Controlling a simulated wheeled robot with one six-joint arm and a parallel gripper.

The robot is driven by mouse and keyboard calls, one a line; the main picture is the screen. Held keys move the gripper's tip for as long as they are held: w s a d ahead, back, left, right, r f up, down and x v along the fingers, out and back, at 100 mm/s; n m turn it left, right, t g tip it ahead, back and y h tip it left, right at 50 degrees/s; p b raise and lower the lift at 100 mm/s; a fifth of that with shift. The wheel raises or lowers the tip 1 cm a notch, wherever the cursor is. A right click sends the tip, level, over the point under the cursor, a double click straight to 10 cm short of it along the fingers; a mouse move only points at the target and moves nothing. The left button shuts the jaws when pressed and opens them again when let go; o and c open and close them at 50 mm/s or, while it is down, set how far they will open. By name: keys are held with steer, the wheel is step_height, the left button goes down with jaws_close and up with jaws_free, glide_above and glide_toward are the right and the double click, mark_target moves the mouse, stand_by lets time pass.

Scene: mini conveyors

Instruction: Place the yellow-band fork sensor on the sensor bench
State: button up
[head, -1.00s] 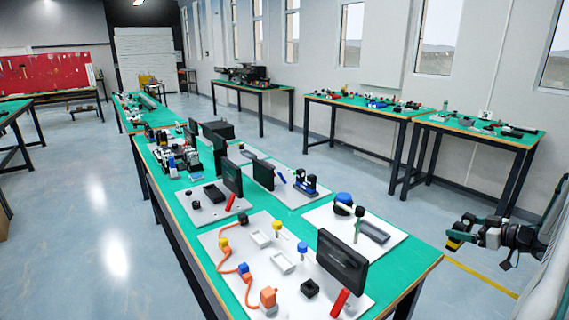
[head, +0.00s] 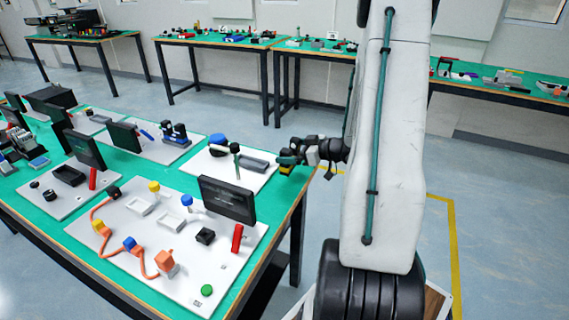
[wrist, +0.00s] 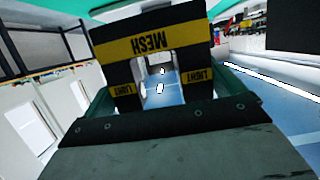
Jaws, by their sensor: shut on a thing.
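My gripper (head: 300,155) is shut on the yellow-band fork sensor (head: 286,165) at the right edge of the near green-topped table. In the head view the sensor is small and dark with a yellow patch. I cannot tell which of the green-topped tables is the sensor bench.
The near table (head: 268,285) holds white boards, a black screen (head: 228,200), buttons and an orange cable. Tables with parts stand along the back wall, including one at right (head: 470,80) and one in the middle (head: 215,42). Blue floor (head: 500,200) is clear at right.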

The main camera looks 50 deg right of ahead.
steer(key=shift+w+a, duration=0.15)
steer(key=shift+a, duration=0.85)
steer(key=shift+a+f, duration=0.2)
steer(key=shift+f, duration=0.75)
steer(key=shift+a+f, duration=0.15)
steer(key=shift+f, duration=0.75)
steer(key=shift+f, duration=0.15)
